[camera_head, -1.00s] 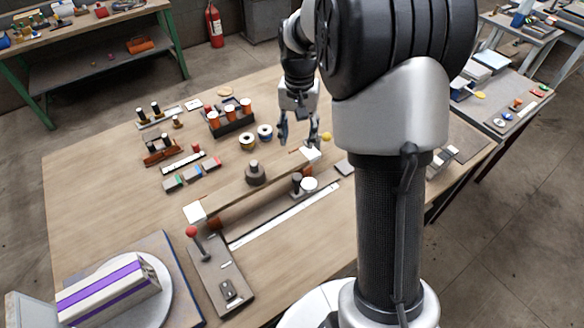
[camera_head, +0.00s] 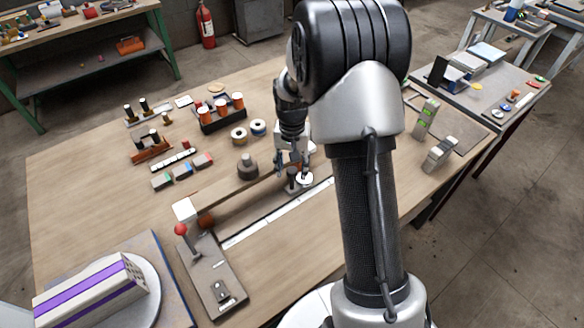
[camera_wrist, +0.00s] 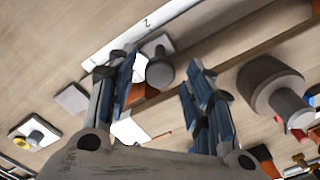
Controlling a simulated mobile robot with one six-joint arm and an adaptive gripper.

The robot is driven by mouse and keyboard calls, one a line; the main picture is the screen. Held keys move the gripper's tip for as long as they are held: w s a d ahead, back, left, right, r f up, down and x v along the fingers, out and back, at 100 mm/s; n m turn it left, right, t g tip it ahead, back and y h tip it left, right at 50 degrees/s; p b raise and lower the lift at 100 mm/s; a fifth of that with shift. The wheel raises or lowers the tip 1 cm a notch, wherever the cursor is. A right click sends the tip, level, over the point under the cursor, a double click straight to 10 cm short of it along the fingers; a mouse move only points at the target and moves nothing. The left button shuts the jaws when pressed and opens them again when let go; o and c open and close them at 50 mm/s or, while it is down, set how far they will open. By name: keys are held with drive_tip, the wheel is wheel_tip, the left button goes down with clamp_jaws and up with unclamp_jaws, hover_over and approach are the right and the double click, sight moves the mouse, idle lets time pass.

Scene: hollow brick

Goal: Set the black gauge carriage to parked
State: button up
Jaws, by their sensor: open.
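The gauge is a long rail with a white marked scale (camera_head: 262,221); the scale also shows in the wrist view (camera_wrist: 135,33) with a "2" on it. A dark upright knob (camera_head: 291,182), which looks like the black gauge carriage, stands near the rail's far end beside a white disc (camera_head: 306,179). In the wrist view the dark knob (camera_wrist: 160,72) lies between my fingers as seen from the camera. My gripper (camera_head: 293,167) is open, fingers down, right at the knob. I cannot tell whether it touches.
A long beam with a white end block (camera_head: 185,209) runs alongside the rail, close to my fingers. A grey round weight (camera_head: 248,168) stands behind the beam. A red-knobbed lever (camera_head: 181,231) stands at the near end. Two tape rolls (camera_head: 239,136) lie farther back.

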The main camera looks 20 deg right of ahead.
clamp_jaws()
idle(0.7)
